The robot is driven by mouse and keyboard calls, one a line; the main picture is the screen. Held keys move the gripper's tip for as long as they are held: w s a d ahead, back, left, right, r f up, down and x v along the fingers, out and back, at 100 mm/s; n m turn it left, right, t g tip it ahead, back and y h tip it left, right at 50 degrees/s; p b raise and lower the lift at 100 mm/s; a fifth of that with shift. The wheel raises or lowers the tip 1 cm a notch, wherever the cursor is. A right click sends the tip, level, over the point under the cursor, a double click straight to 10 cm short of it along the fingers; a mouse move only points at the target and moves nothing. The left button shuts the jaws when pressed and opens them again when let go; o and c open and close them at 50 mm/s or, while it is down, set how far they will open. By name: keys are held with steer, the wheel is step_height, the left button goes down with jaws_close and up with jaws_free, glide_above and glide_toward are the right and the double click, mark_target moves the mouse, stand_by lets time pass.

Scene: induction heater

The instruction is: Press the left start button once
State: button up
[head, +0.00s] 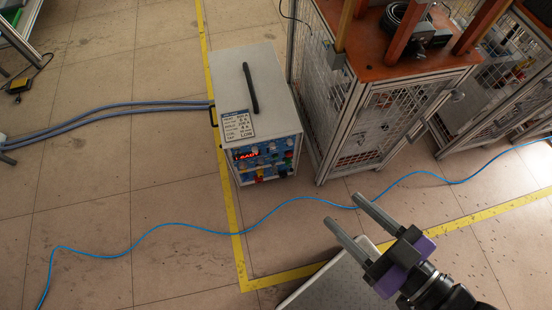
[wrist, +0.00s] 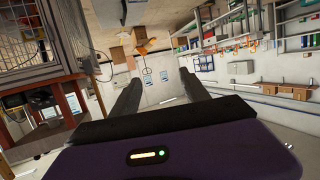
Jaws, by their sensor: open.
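The induction heater (head: 262,92) is a grey box on the floor in the middle of the head view, with a black top handle (head: 250,88) and a label plate (head: 238,126). Its blue front panel (head: 268,158) carries a lit red display (head: 246,156) and several small coloured knobs or buttons. They are too small to tell which is the left start button. My gripper (head: 344,216) is open and empty, below and right of the heater and apart from it. The wrist view shows my two fingers (wrist: 156,97) spread, with no heater in sight.
A caged workbench (head: 375,110) with an orange top stands close right of the heater. A blue cable (head: 180,226) crosses the floor in front. Grey hoses (head: 110,112) enter at the left. Yellow floor tape (head: 234,210) runs past the heater. The floor before its panel is mostly clear.

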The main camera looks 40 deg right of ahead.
jaws_close()
stand_by(1.5)
